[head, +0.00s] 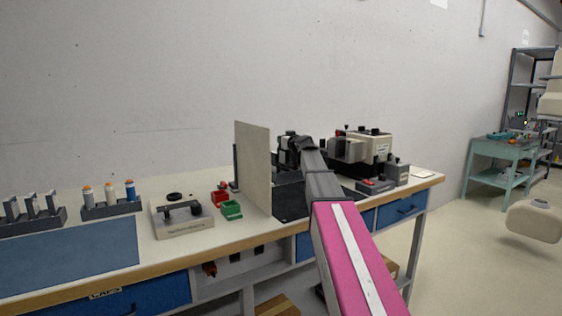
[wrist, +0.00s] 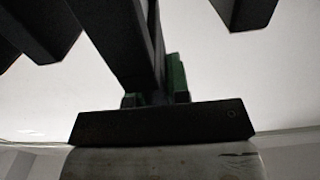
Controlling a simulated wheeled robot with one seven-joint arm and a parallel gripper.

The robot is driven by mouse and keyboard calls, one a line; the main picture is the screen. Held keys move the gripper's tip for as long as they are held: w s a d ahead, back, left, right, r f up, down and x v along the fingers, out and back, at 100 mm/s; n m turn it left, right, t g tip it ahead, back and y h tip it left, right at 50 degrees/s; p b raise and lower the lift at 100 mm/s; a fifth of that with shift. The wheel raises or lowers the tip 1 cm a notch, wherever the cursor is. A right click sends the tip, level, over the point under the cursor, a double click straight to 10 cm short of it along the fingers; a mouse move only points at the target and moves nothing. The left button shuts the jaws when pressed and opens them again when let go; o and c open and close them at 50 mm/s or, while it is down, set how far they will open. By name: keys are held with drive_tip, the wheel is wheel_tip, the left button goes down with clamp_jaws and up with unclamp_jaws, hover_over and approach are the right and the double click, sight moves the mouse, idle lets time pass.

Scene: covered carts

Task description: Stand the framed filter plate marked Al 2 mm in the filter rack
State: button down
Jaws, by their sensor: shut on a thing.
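My gripper (head: 289,152) is over the back of the bench, just right of a tall pale panel that hides part of that area. In the wrist view its green-padded jaws (wrist: 158,98) are shut on a dark plate-like piece (wrist: 132,45), seen nearly edge-on. No marking on it can be read, so I cannot tell whether it is the Al 2 mm plate. A dark grey rack (head: 35,222) with several upright pieces stands at the far left of the bench. I cannot tell for certain whether it is the filter rack.
The pale panel (head: 253,168) stands upright mid-bench. Beige and black equipment (head: 362,150) is at right. A blue mat (head: 70,252) is clear.

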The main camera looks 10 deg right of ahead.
sight(284, 153)
drive_tip(key=shift+f, duration=3.1)
drive_tip(key=c, duration=1.1)
unclamp_jaws()
drive_tip(key=shift+s+d, duration=0.15)
drive_tip(key=shift+s, duration=0.1)
drive_tip(key=v, duration=1.1)
drive_tip(key=shift+s, duration=0.2)
